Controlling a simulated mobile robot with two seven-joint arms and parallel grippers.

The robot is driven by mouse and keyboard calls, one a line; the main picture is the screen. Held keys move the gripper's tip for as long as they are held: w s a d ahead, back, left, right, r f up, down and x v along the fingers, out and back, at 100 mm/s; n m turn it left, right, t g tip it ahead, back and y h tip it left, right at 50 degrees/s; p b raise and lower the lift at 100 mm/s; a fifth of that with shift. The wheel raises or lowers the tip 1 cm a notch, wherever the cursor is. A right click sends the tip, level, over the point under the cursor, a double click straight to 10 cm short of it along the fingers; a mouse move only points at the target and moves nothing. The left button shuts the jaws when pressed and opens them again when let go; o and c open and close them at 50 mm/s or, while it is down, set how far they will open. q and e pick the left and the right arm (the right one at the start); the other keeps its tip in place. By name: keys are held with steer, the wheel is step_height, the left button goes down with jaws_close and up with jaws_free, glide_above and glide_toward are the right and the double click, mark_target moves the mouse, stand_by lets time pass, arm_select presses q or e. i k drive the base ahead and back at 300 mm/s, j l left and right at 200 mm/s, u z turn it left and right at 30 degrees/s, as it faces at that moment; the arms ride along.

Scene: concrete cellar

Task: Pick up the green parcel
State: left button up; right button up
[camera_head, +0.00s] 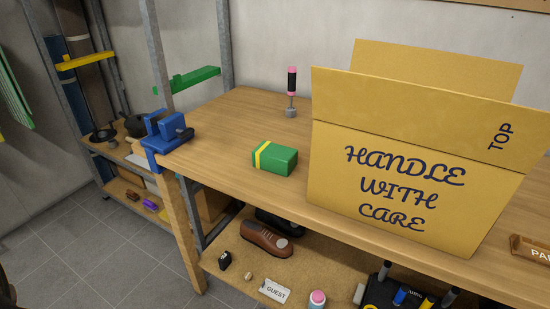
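The green parcel (279,160) is a small green box with a yellow band near its left end. It lies flat on the wooden workbench (225,130), close to the front edge and left of a large cardboard box. Nothing covers it in this view. Neither of my grippers shows in the head view.
The open cardboard box (390,195), marked "HANDLE WITH CARE", stands right of the parcel. A blue vise (165,132) sits at the bench's left corner. A pink-and-black handled tool (291,92) stands behind. A lower shelf holds a brown shoe (266,240). Bench left of the parcel is clear.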

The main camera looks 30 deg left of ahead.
mark_target(276, 159)
steer(key=j+u, duration=0.1)
steer(key=j, duration=0.4)
steer(key=i+j, duration=0.15)
steer(key=j, duration=0.35)
steer(key=j+u, duration=0.15)
steer(key=j, duration=0.3)
steer(key=i+j+u, duration=0.1)
steer(key=j, duration=0.4)
